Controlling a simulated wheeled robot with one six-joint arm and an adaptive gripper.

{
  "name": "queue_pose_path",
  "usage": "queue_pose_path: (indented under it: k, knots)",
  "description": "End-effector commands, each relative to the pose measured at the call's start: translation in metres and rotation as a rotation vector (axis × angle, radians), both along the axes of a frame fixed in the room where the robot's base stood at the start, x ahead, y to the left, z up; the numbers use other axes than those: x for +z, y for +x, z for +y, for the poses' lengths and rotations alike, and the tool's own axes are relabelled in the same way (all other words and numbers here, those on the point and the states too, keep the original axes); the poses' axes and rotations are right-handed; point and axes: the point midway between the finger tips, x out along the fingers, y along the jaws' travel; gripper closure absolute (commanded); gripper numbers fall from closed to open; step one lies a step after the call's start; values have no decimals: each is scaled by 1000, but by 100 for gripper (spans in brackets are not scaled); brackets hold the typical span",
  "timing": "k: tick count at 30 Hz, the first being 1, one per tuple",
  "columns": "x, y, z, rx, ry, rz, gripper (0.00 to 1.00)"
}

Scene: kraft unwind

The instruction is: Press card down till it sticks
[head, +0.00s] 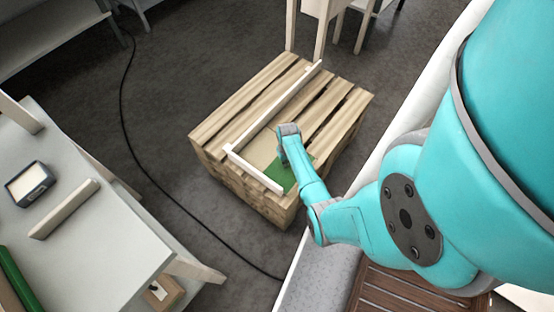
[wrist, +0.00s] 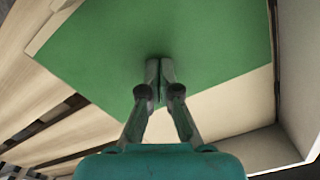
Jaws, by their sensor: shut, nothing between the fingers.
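The green card (head: 279,177) lies on a pale tan sheet (head: 257,152) on top of the wooden pallet (head: 340,117). It fills much of the upper wrist view (wrist: 215,45). The tan sheet shows around its edges there. My gripper (wrist: 160,62) is shut and empty, its two fingertips together over the middle of the visible card. I cannot tell whether the tips touch the card or hover just above it. In the head view my wrist and forearm cover the fingers and part of the card.
A white L-shaped rail (head: 254,168) borders the sheet and stands close to the card in the wrist view. A grey table (head: 96,245) at left holds a dark-framed box (head: 30,184) and a green roll (head: 18,285). A black cable (head: 137,150) crosses the floor.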

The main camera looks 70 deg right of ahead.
Motion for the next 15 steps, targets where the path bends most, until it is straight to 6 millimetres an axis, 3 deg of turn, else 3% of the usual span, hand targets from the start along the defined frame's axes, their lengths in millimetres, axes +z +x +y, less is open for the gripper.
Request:
queue_pose_path:
  k: [15]
  knots:
    - [33, 0, 0, 0, 0, 0, 100]
